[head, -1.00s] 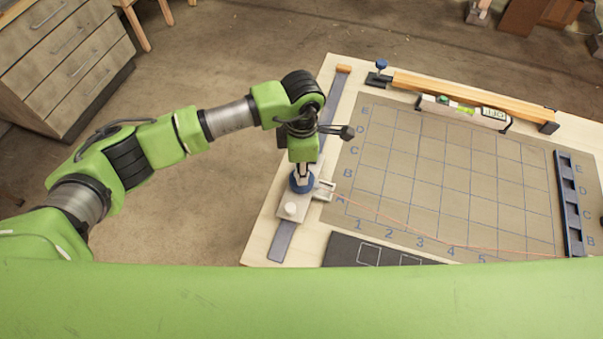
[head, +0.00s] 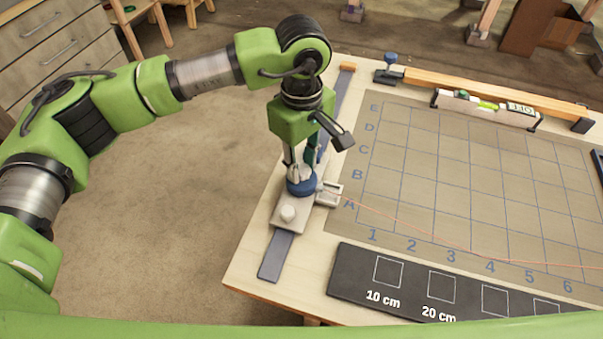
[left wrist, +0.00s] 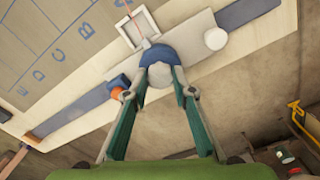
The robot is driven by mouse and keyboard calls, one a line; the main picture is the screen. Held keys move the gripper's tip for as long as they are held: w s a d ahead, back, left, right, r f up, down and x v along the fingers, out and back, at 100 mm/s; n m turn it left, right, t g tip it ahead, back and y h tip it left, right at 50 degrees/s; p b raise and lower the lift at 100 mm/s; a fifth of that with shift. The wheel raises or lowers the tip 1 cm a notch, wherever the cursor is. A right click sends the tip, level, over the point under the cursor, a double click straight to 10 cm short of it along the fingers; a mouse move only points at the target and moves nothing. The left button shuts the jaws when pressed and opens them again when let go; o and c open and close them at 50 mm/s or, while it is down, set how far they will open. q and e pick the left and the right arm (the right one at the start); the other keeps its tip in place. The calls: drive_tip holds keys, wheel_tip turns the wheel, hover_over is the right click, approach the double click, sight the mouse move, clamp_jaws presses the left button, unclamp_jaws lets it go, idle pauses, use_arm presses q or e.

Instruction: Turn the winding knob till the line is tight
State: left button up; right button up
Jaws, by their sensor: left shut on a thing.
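The blue winding knob (head: 301,187) sits on a pale block on the dark rail (head: 274,256) along the table's left edge. My left gripper (head: 299,174) comes down on it from above and is shut on it. In the left wrist view the knob (left wrist: 157,56) lies between the two fingertips (left wrist: 160,78). The thin reddish line (head: 420,230) runs from a small pale frame (head: 329,194) beside the knob across the grid mat, and it bends along its way rather than running straight. My right gripper is not in view.
A white round button (head: 287,213) stands on the block in front of the knob. A dark board with squares (head: 400,285) lies at the front. A wooden lath (head: 480,92) and a level (head: 488,107) are at the back. The grid mat is mostly clear.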

sight(302, 169)
use_arm(q)
drive_tip(key=shift+m+b, duration=0.75)
drive_tip(key=shift+m, duration=0.05)
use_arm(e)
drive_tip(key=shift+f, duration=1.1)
use_arm(q)
drive_tip(key=o, duration=1.1)
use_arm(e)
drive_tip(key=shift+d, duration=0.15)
use_arm(q)
wheel_tip(302, 169, up, 12)
